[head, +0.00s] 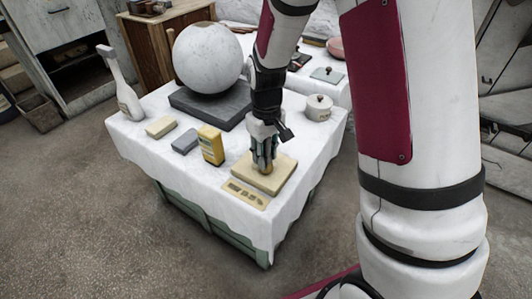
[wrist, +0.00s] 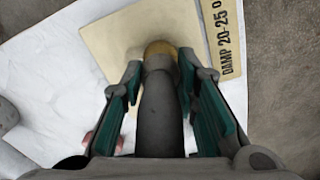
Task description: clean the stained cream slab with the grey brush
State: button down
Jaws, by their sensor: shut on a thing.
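The cream slab (head: 283,170) lies flat near the front right of the white-clothed table (head: 208,192). It also shows in the wrist view (wrist: 105,40), where a faint darker smudge seems to lie around the brush tip. My gripper (head: 264,160) is over the slab, pointing down. In the wrist view its green-padded fingers (wrist: 160,85) are shut on the dark grey handle of the brush (wrist: 160,118). The brush's tan end (wrist: 160,48) is at the slab's surface; whether it presses on it I cannot tell. The fingers hide part of the slab.
A label plate (head: 246,194) lies along the slab's front edge. A yellow box (head: 210,146), grey block (head: 185,142) and cream block (head: 161,126) stand to the left. Behind are a plaster sphere (head: 208,58) on a dark base (head: 190,105) and a lidded pot (head: 318,108).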

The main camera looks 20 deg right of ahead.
jog(key=shift+s+d, duration=0.45)
jog(key=shift+s, duration=0.2)
jog(key=shift+f, duration=0.1)
jog(key=shift+w+a, duration=0.1)
jog(key=shift+w, duration=0.05)
jog(key=shift+w+a+p, duration=0.4)
jog(key=shift+w+a, duration=0.4)
jog(key=shift+w, duration=0.3)
jog(key=shift+s+d, duration=0.1)
jog(key=shift+s+d, duration=0.8)
jog(key=shift+s, duration=0.35)
